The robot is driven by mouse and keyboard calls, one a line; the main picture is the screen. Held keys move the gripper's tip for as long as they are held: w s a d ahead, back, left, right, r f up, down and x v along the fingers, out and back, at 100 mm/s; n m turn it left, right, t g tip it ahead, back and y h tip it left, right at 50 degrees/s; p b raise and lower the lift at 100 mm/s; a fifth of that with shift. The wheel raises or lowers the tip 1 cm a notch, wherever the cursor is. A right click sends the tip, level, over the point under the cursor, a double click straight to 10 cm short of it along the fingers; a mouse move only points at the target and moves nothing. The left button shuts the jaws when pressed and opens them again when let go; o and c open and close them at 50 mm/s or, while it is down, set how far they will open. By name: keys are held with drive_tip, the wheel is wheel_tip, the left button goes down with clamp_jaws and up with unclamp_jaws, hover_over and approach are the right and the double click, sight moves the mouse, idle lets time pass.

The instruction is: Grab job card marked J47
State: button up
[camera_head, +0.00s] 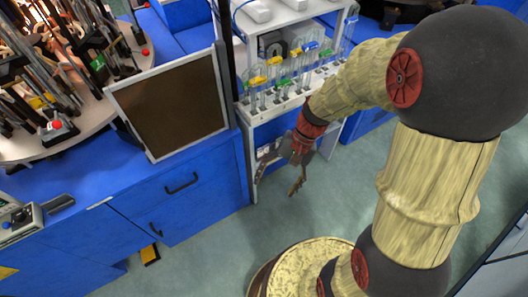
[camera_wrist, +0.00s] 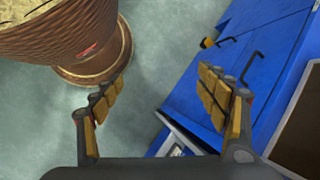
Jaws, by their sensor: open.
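No card that I can read as J47 shows in either view; no lettering is legible. My gripper (camera_head: 281,176) hangs beside the front of the white rack, over the floor near the blue cabinet's right end. In the wrist view my gripper (camera_wrist: 161,85) is open, with its two padded fingers wide apart and only floor between them. A small pale and blue item (camera_head: 265,151) shows on the rack's lower part behind the gripper; I cannot tell what it is, and the gripper partly hides that area.
The white rack (camera_head: 262,118) holds glass tubes with yellow, green and blue fittings. A brown framed board (camera_head: 172,108) stands on the blue cabinet (camera_head: 187,200). A round table (camera_head: 85,140) with tools is at the left. Grey-green floor (camera_head: 215,255) is open in front.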

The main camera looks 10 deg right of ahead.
drive_tip(key=w+a+f+m+t+y, duration=0.1)
drive_tip(key=w+a+f+m+y, duration=0.25)
drive_tip(key=f, duration=0.35)
drive_tip(key=w+a+f+m+t+y, duration=0.1)
drive_tip(key=w+a+f+m+y, duration=0.3)
drive_tip(key=f, duration=0.3)
drive_tip(key=m+t+h, duration=0.9)
drive_tip(key=m+t, duration=0.5)
drive_tip(key=m, duration=0.5)
approach(263, 149)
drive_tip(key=w+f, duration=0.2)
drive_tip(key=shift+g+y, duration=0.25)
drive_tip(key=shift+g, duration=0.05)
drive_tip(key=b+x, duration=0.1)
drive_tip(key=x, duration=0.1)
drive_tip(key=b+x, duration=0.1)
drive_tip(key=x, duration=0.1)
drive_tip(key=b+x, duration=0.1)
drive_tip(key=x, duration=0.1)
drive_tip(key=shift+w+r+b, duration=0.3)
drive_tip(key=shift+r, duration=0.1)
drive_tip(key=c, duration=0.3)
drive_tip(key=c, duration=0.7)
